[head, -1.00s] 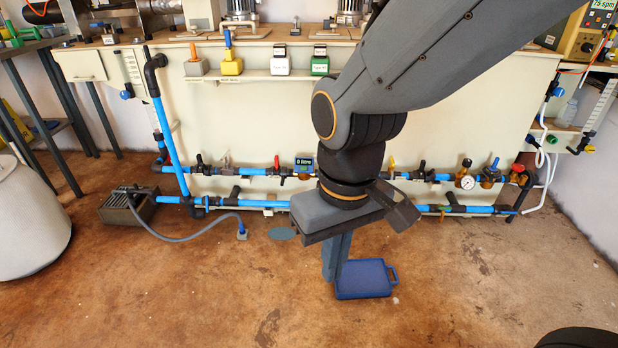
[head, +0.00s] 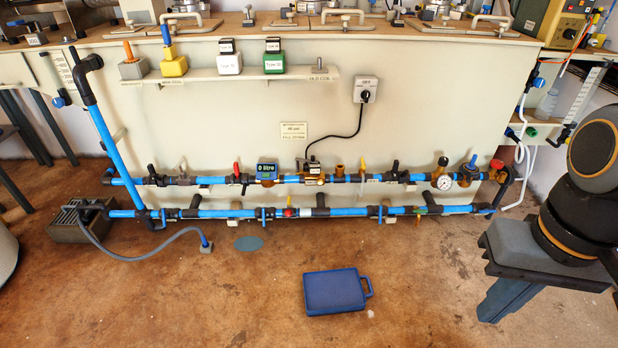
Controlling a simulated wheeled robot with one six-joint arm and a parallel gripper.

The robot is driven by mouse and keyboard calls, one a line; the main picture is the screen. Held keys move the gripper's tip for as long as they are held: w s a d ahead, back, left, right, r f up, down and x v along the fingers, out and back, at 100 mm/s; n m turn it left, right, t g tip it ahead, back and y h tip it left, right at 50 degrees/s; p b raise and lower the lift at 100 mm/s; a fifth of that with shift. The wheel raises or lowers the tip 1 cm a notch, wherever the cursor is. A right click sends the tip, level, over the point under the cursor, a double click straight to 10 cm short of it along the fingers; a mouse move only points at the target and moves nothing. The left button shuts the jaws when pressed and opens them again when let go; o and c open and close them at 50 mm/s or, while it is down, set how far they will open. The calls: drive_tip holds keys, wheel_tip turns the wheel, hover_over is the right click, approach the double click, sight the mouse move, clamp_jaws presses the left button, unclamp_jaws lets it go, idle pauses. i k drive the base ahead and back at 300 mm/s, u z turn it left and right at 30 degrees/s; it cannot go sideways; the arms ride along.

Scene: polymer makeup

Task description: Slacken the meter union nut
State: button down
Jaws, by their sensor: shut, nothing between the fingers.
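The union nut itself is too small to pick out with certainty. My gripper (head: 494,312) is at the lower right, pointing down over the floor. Its fingers are together and empty, well to the right of the meter and apart from the pipes.
A red-handled valve (head: 237,171) is left of the meter; a brass solenoid valve (head: 313,172) with a black cable is right of it. A lower blue pipe (head: 345,211) runs beneath. A blue case (head: 334,291) lies on the floor in front.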

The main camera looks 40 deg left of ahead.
sight(245, 180)
drive_tip(key=i, duration=1.05)
drive_tip(key=u, duration=1.55)
